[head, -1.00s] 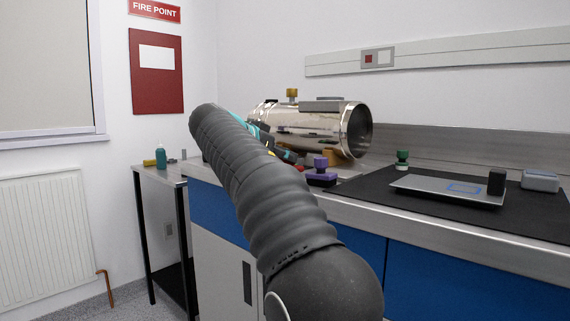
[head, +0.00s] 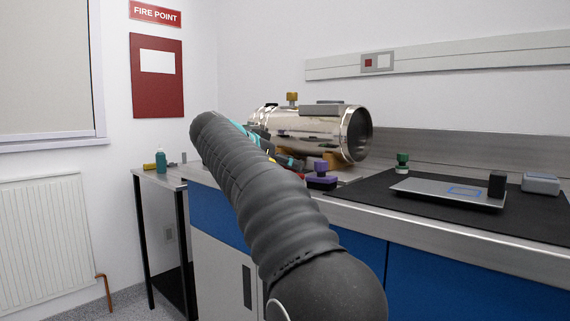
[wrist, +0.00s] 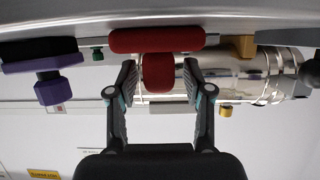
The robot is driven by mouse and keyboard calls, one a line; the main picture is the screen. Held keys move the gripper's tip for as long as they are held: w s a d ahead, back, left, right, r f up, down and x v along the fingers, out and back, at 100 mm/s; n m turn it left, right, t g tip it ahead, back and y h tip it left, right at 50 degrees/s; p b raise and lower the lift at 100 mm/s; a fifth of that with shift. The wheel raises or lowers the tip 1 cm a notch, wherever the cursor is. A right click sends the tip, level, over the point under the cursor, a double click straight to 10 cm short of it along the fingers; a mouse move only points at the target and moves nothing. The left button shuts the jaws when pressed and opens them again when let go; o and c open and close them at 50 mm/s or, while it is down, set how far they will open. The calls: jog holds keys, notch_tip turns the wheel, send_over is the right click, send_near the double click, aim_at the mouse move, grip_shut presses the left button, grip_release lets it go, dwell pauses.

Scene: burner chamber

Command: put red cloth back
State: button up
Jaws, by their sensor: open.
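The wrist view is upside down, with the worktop at its top. In it the red cloth (wrist: 157,40) appears as a rounded red bar at the worktop, with a shorter red grip part (wrist: 158,74) rising from it. My gripper (wrist: 160,66) is open, with one finger on each side of the grip part and a visible gap at both sides. In the head view only a small red bit (head: 299,177) shows, left of the purple block; my arm hides the rest and most of my gripper.
A shiny metal cylinder (head: 305,132) lies behind on orange supports. A green-knobbed piece (head: 402,163), grey tray (head: 440,190) and black block (head: 497,183) are on the dark mat (head: 540,220) to the right.

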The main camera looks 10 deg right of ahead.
jog(key=v, duration=1.2)
jog(key=shift+p, duration=0.4)
jog(key=shift+r, duration=0.1)
